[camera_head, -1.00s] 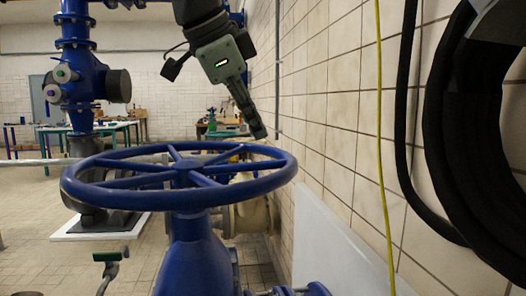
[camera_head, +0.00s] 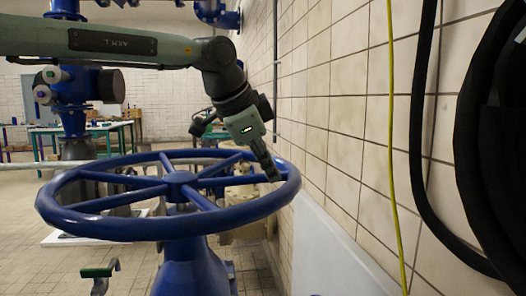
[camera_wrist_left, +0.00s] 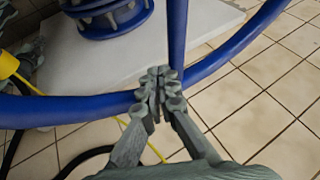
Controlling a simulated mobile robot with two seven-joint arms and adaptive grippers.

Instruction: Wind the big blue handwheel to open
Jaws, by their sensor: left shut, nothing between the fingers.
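The big blue handwheel (camera_head: 110,226) lies nearly flat on top of a blue valve body (camera_head: 190,268), with spokes running to a central hub. It also shows in the left wrist view (camera_wrist_left: 60,108). My left gripper (camera_head: 273,176) reaches down to the right side of the rim from above. In the left wrist view my left gripper (camera_wrist_left: 161,85) is shut and empty, its fingertips over the corner where a spoke meets the rim. Whether they touch the wheel, I cannot tell.
A tiled wall (camera_head: 330,120) stands close on the right, with a yellow cable (camera_head: 393,190) and thick black hoses (camera_head: 500,150) in front. Blue pipework (camera_head: 72,90) and a table (camera_head: 105,128) stand behind.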

